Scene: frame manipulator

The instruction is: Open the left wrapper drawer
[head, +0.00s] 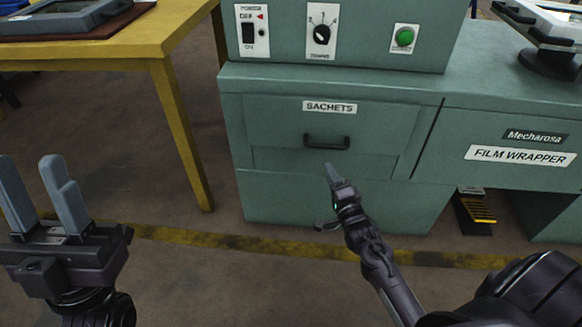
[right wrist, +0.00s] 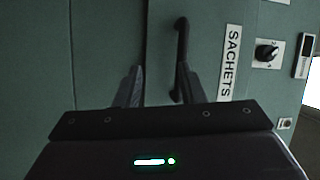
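The left wrapper drawer (head: 275,125) is the green front labelled SACHETS, and it looks shut, flush with the cabinet. Its dark bar handle (head: 327,142) lies level below the label; in the right wrist view the handle (right wrist: 181,40) runs up and down the picture. My right gripper (head: 331,170) is just below the handle in the head view. In the right wrist view its two fingers (right wrist: 160,75) are apart, with the handle close to the right-hand finger; contact cannot be told. My left gripper (head: 28,160) is open and empty at the lower left, away from the drawer.
A yellow table (head: 130,40) stands at the left, its leg near the cabinet. A control box (head: 290,50) with switches and a green button sits above the drawer. The FILM WRAPPER panel (head: 480,125) is at the right. The floor before the cabinet is clear.

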